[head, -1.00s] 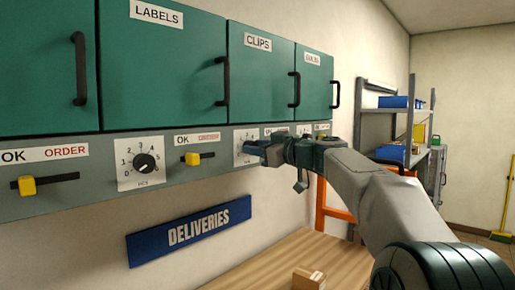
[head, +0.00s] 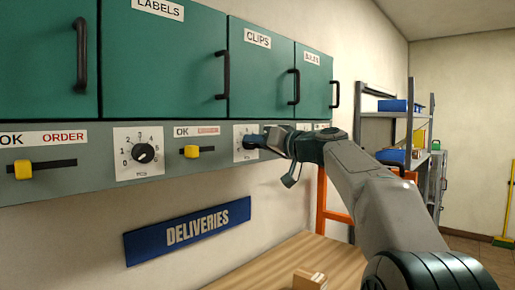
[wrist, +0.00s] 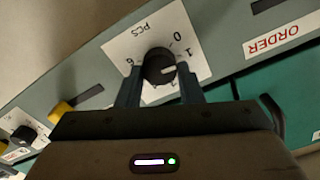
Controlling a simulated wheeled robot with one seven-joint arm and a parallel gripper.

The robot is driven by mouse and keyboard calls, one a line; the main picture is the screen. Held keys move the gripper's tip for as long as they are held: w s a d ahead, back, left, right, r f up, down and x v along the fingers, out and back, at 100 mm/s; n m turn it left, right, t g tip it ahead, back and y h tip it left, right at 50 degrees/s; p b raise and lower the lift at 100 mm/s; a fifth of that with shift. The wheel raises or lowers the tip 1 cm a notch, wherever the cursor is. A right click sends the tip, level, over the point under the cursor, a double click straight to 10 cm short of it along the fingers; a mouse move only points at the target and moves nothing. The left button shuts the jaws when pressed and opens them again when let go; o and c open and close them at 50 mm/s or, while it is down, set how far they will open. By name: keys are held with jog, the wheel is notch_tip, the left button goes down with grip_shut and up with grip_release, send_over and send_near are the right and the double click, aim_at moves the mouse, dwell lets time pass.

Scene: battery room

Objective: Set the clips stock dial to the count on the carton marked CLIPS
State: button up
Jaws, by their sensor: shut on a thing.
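The clips stock dial (head: 241,143) is a black knob on a white plate under the green door labelled CLIPS (head: 257,39). My gripper (head: 253,141) covers part of it in the head view. In the wrist view, my gripper (wrist: 160,82) has one finger on each side of the black knob (wrist: 159,65) and is shut on it. The knob's white pointer is toward the right of that picture, near the 1 side; the exact number is unclear. A small brown carton (head: 308,279) stands on the wooden table; no marking is readable on it.
A labels dial (head: 143,153) and yellow sliders (head: 191,151) share the grey panel. A blue DELIVERIES sign (head: 188,229) hangs below. The wooden table (head: 262,265) is low, with shelving (head: 398,113) at the back right.

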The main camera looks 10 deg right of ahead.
jog(key=shift+w+d+f+m+p, duration=0.15)
jog(key=shift+m+p, duration=0.4)
jog(key=shift+m, duration=3.55)
jog(key=shift+s+a+f+m+p, duration=0.15)
jog(key=shift+m+p, duration=0.4)
jog(key=shift+m, duration=3.55)
jog(key=shift+w+d, duration=0.1)
jog(key=o, duration=1)
jog(key=shift+c, duration=0.2)
jog(key=b+v, duration=0.3)
jog(key=v, duration=1.1)
